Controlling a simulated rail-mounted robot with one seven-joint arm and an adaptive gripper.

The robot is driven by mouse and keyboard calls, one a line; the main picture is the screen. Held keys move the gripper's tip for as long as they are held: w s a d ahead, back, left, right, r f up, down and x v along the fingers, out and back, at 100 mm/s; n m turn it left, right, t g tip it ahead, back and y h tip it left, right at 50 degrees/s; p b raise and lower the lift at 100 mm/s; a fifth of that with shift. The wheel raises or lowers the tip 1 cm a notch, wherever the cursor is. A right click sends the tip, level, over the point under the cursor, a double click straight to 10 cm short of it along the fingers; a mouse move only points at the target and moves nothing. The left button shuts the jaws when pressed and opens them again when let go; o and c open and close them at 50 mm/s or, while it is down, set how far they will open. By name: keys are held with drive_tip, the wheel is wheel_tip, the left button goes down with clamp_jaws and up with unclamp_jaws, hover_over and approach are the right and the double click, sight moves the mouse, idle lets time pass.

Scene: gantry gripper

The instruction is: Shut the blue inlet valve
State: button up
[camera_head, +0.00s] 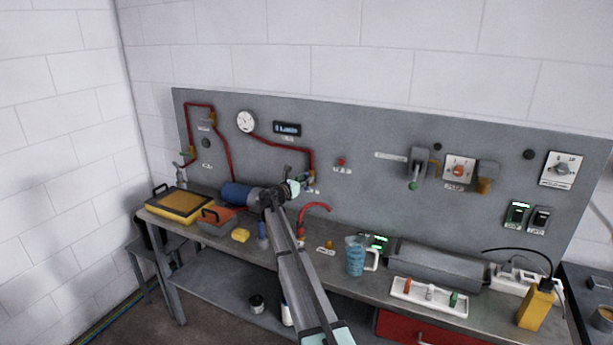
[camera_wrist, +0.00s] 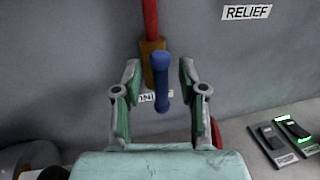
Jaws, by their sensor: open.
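The blue inlet valve shows in the wrist view as a blue lever handle (camera_wrist: 161,78) on a brass body (camera_wrist: 150,52). A red pipe (camera_wrist: 150,15) runs up from the body. The handle hangs downward, roughly in line with the pipe. My gripper (camera_wrist: 159,90) is open, with one finger on each side of the handle and a visible gap at both sides. A label behind the handle (camera_wrist: 147,97) is partly hidden. In the head view my gripper (camera_head: 291,188) is at the panel by the lower end of the red pipe (camera_head: 311,160), and it hides most of the valve.
A RELIEF label (camera_wrist: 247,13) is at the upper right of the wrist view. On the bench (camera_head: 325,270) are a blue pump motor (camera_head: 237,194), a red curved hose (camera_head: 314,207), a jug of blue liquid (camera_head: 355,257) and a white tray (camera_head: 400,293).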

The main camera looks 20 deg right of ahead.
drive_tip(key=shift+x, duration=0.8)
drive_tip(key=shift+c, duration=0.3)
clamp_jaws()
